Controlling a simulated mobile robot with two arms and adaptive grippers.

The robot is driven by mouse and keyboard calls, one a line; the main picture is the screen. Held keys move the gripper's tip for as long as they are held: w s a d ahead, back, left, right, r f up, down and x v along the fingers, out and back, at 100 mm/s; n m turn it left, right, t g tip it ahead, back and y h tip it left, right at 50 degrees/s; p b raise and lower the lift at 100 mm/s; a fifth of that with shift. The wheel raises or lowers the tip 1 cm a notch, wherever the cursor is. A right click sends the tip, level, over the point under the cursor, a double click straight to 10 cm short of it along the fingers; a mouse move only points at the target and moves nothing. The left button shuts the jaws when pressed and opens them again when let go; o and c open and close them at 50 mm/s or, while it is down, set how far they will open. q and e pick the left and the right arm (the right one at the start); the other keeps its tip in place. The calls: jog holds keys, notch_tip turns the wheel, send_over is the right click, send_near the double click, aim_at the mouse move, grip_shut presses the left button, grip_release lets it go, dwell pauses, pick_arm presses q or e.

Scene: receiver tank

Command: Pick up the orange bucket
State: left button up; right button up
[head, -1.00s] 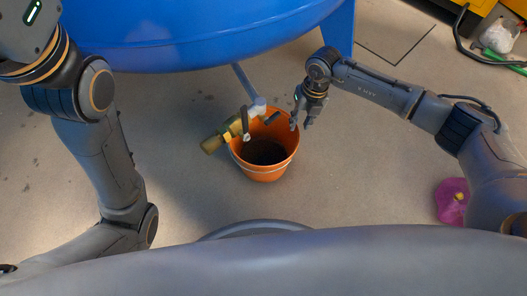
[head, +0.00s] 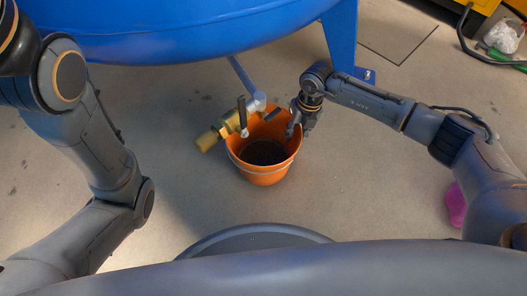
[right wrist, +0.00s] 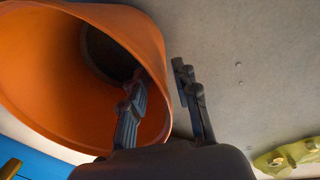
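The orange bucket (head: 265,174) stands upright on the floor below the blue tank, dark inside. It fills the left of the right wrist view (right wrist: 60,120). My right gripper (head: 299,126) is at the bucket's right rim. In the right wrist view the gripper (right wrist: 160,75) is open across the bucket wall, with one finger inside the bucket and the other outside, and a gap shows between the outer finger and the wall. My left gripper is out of view; only the left arm shows.
A brass valve (head: 208,140) on a pipe from the blue tank (head: 180,30) hangs over the bucket's left rim. A tank leg (head: 341,40) stands behind my right arm. A pink object (head: 455,204) lies at the right. The floor before the bucket is clear.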

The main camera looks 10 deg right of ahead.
grip_shut()
jog(key=shift+r, duration=0.15)
